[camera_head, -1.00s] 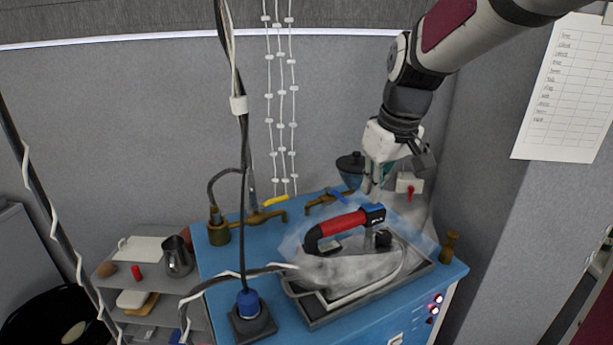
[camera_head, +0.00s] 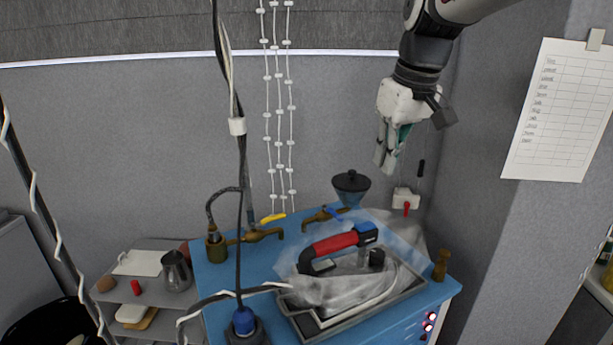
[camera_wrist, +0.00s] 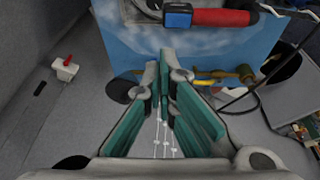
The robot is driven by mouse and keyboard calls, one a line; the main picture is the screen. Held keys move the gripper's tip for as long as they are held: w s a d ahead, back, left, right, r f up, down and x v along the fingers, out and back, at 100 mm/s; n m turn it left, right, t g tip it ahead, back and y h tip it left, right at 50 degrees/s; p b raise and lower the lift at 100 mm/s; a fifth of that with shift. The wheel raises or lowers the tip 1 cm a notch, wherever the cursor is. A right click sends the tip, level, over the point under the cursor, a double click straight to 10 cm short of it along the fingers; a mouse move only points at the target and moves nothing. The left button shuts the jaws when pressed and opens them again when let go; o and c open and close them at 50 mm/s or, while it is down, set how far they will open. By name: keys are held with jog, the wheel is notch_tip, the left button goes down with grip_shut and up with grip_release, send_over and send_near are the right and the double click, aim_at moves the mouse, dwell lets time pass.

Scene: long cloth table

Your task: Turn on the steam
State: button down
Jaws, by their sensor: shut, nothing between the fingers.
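A steam iron with a red and blue handle (camera_head: 335,243) lies on a grey tray (camera_head: 428,284) on a blue cabinet (camera_head: 263,252). A brass tap with a blue handle (camera_head: 332,214) stands behind the iron. My gripper (camera_head: 383,166) is shut and empty, in the air above the cabinet's back, apart from everything. It also shows in the wrist view (camera_wrist: 163,62).
A yellow-handled tap (camera_head: 272,218) and a blue funnel-like vessel with a dark lid (camera_head: 351,188) stand at the cabinet's back. A hanging black cable (camera_head: 240,165) crosses the left. Lit red buttons (camera_head: 430,320) are on the front right. Shelves with a metal jug (camera_head: 176,270) stand left.

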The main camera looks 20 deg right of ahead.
jog(key=shift+d+v, duration=0.15)
jog(key=shift+v, duration=0.55)
jog(key=shift+d+v, duration=0.15)
jog(key=shift+v, duration=0.55)
jog(key=shift+a, duration=0.1)
jog(key=s+a+f+t, duration=0.1)
jog(key=s+a+f, duration=0.3)
jog(key=s+a, duration=0.2)
jog(key=s+a+f+m+t, duration=0.1)
jog(key=s+a+f, duration=0.4)
jog(key=s, duration=0.5)
jog(key=shift+s+a+f, duration=0.25)
jog(key=shift+a+f, duration=0.05)
jog(key=shift+a, duration=0.75)
